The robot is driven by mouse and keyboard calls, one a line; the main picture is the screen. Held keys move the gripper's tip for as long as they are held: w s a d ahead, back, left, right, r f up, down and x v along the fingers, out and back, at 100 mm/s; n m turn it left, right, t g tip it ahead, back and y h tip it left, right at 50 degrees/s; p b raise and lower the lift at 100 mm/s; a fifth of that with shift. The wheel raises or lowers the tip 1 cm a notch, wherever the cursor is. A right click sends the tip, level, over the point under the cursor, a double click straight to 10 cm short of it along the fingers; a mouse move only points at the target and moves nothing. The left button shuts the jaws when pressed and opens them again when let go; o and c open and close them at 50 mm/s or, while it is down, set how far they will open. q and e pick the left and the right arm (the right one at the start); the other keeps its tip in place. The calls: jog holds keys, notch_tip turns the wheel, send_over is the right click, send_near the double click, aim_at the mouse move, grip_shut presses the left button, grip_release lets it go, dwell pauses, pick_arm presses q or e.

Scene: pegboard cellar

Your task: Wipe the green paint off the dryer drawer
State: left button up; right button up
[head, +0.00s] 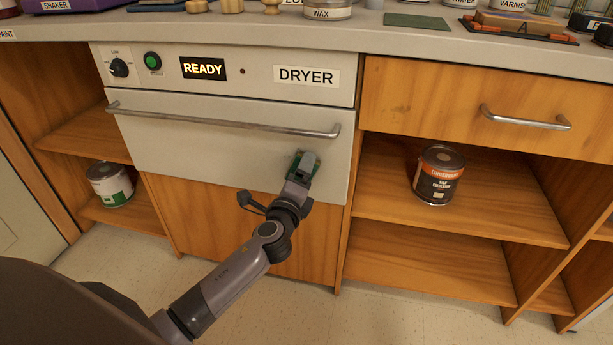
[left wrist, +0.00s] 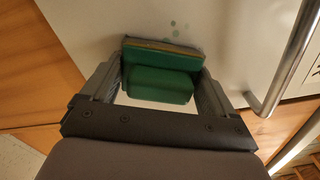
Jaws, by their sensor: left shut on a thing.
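The dryer drawer (head: 225,148) is a pale front panel with a long metal handle (head: 225,120), shut under the dryer's control strip. My left gripper (head: 304,168) is at the drawer's right part, below the handle's right end. It is shut on a green block that looks like a sponge (left wrist: 160,84), with a thin brownish layer on its far side. The sponge is at the drawer front; firm contact is hard to tell. A few small green paint spots (left wrist: 174,29) show on the panel just beyond the sponge. Any paint behind the sponge is hidden. My right gripper is in neither view.
The dryer label (head: 306,76) and a lit READY display (head: 203,69) are above the drawer. A dark paint can (head: 438,176) stands on the right shelf, a white-green can (head: 110,185) on the left one. The countertop (head: 250,32) holds several items.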

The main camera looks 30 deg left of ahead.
aim_at(279, 163)
pick_arm(q)
jog(key=shift+s+a+r, duration=0.1)
jog(key=shift+s+a, duration=0.15)
jog(key=shift+a, duration=0.75)
jog(key=shift+s+a+f, duration=0.1)
jog(key=shift+s+a, duration=0.15)
jog(key=shift+a, duration=0.75)
jog(key=shift+s+a+r, duration=0.1)
jog(key=shift+s+a, duration=0.15)
jog(key=shift+a, duration=0.75)
jog(key=shift+d, duration=0.1)
jog(key=shift+s+d+p, duration=0.1)
jog(key=shift+s+p, duration=0.2)
jog(key=shift+p+v, duration=0.3)
jog(key=shift+v, duration=2.4)
jog(key=v, duration=0.3)
